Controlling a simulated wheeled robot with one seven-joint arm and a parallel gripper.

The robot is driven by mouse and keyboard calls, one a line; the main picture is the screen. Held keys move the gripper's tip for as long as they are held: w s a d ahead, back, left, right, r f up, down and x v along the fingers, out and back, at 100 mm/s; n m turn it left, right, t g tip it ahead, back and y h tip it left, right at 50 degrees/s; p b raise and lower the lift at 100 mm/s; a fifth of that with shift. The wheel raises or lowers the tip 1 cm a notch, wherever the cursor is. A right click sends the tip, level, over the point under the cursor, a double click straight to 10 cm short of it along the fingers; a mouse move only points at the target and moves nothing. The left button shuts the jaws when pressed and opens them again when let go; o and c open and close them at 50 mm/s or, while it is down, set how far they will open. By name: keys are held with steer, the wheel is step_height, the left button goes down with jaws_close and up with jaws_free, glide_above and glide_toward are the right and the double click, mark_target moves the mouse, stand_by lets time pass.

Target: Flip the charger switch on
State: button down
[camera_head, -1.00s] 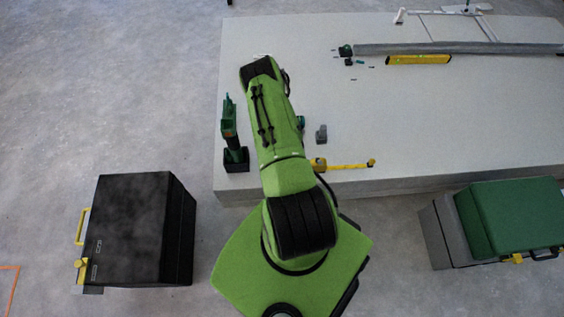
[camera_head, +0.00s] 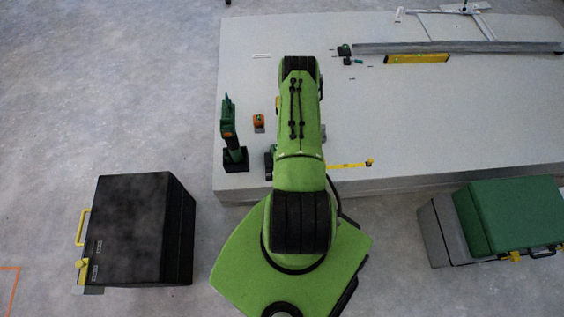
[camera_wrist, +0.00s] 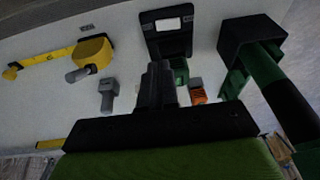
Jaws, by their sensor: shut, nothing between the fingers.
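In the wrist view, a black unit with a white rectangle (camera_wrist: 168,32) lies near the table's front edge; it looks like the charger. In the head view its dark edge (camera_head: 269,163) shows beside my arm, which covers the rest. I cannot make out the switch or its position. A small green piece (camera_wrist: 180,72) is beside the unit. An orange-and-grey block (camera_wrist: 197,92) is nearby, and shows left of my arm in the head view (camera_head: 259,122). My gripper (camera_wrist: 158,72) is shut and empty, with its tips pointing toward the black unit. My arm hides it in the head view.
A yellow tape measure (camera_wrist: 92,52) and a grey block (camera_wrist: 109,92) lie on the other side. A yellow level (camera_head: 418,59) lies farther back. The table's right half is largely clear.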

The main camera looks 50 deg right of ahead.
steer(key=b+x, duration=0.1)
steer(key=x, duration=0.3)
steer(key=b+x, duration=0.2)
steer(key=x, duration=0.2)
steer(key=b+x, duration=0.2)
steer(key=x, duration=0.3)
steer(key=shift+s+a+f, duration=0.15)
steer(key=shift+s+a, duration=0.1)
steer(key=shift+a, duration=0.15)
steer(key=shift+w+f, duration=0.1)
steer(key=shift+f, duration=0.25)
steer(key=shift+f+b, duration=0.3)
steer(key=shift+b, duration=0.2)
steer(key=shift+a+r, duration=0.1)
steer(key=shift+w+a+r+p, duration=0.25)
steer(key=shift+w+a+p, duration=0.05)
steer(key=shift+w+a, duration=0.25)
steer(key=shift+d, duration=0.1)
